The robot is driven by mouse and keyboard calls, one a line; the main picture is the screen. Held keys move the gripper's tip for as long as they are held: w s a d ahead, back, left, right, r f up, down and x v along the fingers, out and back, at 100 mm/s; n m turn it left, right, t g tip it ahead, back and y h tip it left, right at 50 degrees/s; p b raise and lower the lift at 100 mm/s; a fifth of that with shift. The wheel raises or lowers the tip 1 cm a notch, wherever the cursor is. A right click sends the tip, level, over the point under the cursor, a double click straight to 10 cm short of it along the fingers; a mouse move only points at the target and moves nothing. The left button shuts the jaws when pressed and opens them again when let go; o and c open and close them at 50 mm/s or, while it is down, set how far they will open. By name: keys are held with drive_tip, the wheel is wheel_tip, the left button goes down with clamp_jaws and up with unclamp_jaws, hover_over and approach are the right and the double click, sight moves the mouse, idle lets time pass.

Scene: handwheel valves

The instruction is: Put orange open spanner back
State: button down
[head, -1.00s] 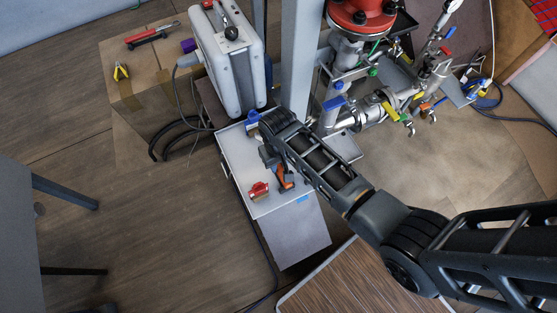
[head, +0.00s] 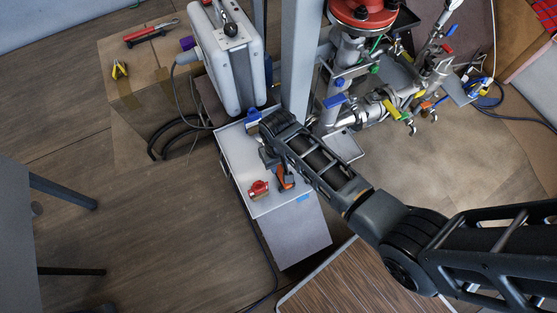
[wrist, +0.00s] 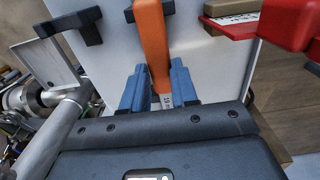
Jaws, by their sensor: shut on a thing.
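The orange open spanner (wrist: 152,40) has an orange handle and a bare metal part, seen in the wrist view. The handle points away from my gripper, over the pale work surface (wrist: 105,55). In the head view the orange spanner (head: 284,180) is over the pale surface (head: 240,150), partly hidden by my arm. The spanner's far end is out of the wrist view.
A red item (head: 258,189) sits left of the spanner. A black bracket (wrist: 68,24) stands on the surface at the wrist view's upper left. A grey case (head: 228,65), a post (head: 299,60) and valve pipework (head: 375,105) stand behind. Open floor lies left.

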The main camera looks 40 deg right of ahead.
drive_tip(key=shift+f, duration=0.1)
drive_tip(key=shift+c, duration=1.6)
unclamp_jaws()
drive_tip(key=shift+r+p, duration=3)
drive_tip(key=shift+p, duration=0.15)
wheel_tip(320, 180, up, 8)
drive_tip(key=shift+f, duration=0.15)
